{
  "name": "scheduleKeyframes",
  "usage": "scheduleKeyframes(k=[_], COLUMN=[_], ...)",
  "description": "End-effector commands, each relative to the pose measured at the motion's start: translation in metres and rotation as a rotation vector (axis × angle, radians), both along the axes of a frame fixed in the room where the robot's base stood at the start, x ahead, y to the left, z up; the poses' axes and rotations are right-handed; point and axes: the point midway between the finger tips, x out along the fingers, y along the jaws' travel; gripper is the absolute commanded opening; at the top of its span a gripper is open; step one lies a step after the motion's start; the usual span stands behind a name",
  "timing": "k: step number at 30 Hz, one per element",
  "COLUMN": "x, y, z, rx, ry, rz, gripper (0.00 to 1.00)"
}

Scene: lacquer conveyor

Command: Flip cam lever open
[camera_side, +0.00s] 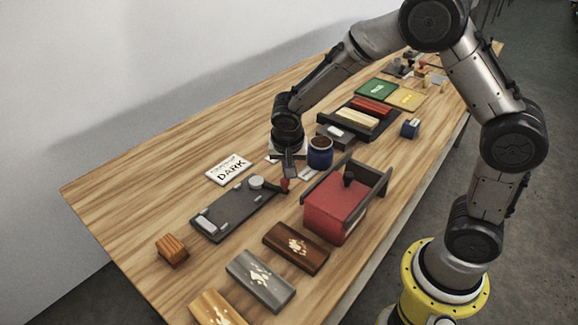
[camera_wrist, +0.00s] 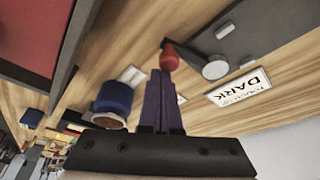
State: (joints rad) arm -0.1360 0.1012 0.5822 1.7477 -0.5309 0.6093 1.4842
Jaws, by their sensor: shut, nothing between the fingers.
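The cam lever is a light grey round hub (camera_side: 257,182) with a red knob (camera_side: 285,185), mounted at the right end of a dark grey plate (camera_side: 232,215). In the wrist view the red knob (camera_wrist: 170,55) is just beyond my fingertips, and the grey hub (camera_wrist: 215,70) lies to its right. My gripper (camera_side: 289,172) is shut and empty, with its tips close to the red knob. In the wrist view my gripper (camera_wrist: 160,76) points at the knob; I cannot tell whether it touches.
A blue cup (camera_side: 320,152) with dark contents stands close right of my gripper. A red box in a dark frame (camera_side: 330,205) is nearby at the right. A white DARK card (camera_side: 228,169) lies behind the plate. Wooden blocks (camera_side: 297,248) lie in front.

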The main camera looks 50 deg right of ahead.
Motion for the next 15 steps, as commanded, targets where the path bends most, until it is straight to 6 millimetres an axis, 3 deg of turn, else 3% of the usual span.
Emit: scheduleKeyframes(k=[15], x=[-0.0036], y=[0.0084], z=[0.0001], rx=[0.003], ry=[0.000], rz=[0.005], gripper=[0.00])
